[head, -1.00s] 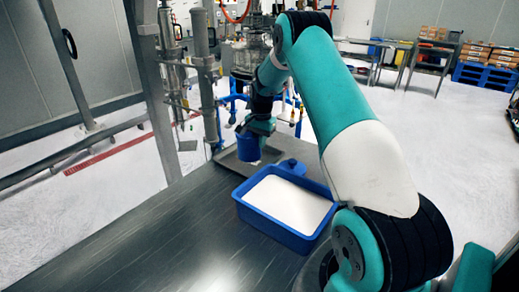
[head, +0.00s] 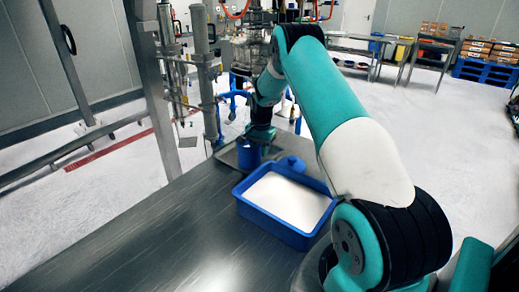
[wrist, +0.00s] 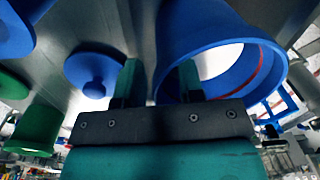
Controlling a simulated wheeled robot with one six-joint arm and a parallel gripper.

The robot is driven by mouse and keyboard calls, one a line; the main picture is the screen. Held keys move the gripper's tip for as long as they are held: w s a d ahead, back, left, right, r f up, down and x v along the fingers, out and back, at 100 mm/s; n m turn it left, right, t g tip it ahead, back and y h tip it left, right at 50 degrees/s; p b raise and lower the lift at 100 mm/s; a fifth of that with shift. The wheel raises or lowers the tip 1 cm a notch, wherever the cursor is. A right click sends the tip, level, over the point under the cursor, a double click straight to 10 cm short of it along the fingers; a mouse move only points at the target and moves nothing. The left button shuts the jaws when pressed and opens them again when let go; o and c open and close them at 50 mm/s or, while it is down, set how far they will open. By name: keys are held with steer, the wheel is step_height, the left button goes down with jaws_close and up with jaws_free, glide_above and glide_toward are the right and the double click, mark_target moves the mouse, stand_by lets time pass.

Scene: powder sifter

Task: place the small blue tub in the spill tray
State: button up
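The small blue tub (head: 248,156) stands at the far end of the bench, over the grey spill tray (head: 226,157), and looks upright and resting in it. My gripper (head: 259,141) is just above the tub's rim. In the wrist view the tub (wrist: 200,25) shows its open mouth. The fingers of my gripper (wrist: 158,80) stand apart on either side of its wall, one inside the mouth and one outside, with a gap showing beside the wall. My gripper and wrist hide part of the tray and tub rim in the head view.
A blue bin of white powder (head: 272,225) stands on the bench, nearer than the tray. A blue knobbed lid (head: 291,165) lies just behind it, right of the tub. A green cup-like thing (wrist: 38,128) shows at left in the wrist view. The bench's near left is clear.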

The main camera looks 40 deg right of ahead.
steer(key=shift+r, duration=0.1)
steer(key=r+b, duration=0.1)
steer(key=r, duration=0.4)
steer(key=r+b, duration=0.2)
steer(key=r, duration=0.4)
steer(key=shift+s+d, duration=0.1)
steer(key=shift+s, duration=0.1)
steer(key=shift+r, duration=0.4)
steer(key=s+a+r+n+y, duration=0.1)
steer(key=s+a+r+n, duration=0.25)
steer(key=a, duration=0.65)
steer(key=s+a+r+n, duration=0.3)
steer(key=a+n, duration=0.1)
steer(key=a, duration=0.5)
steer(key=s+a+r+n+y, duration=0.1)
steer(key=s+a+r+n, duration=0.25)
steer(key=a, duration=0.65)
steer(key=s+a+n+y, duration=0.1)
steer(key=s+a+n, duration=0.4)
steer(key=s, duration=0.5)
steer(key=s+a+n+y, duration=0.1)
steer(key=s+a+n, duration=0.4)
steer(key=s, duration=0.6)
steer(key=shift+s+a+f+n+g, duration=0.25)
steer(key=shift+s+a+n+g, duration=0.05)
steer(key=shift+a, duration=0.95)
steer(key=shift+d, duration=0.1)
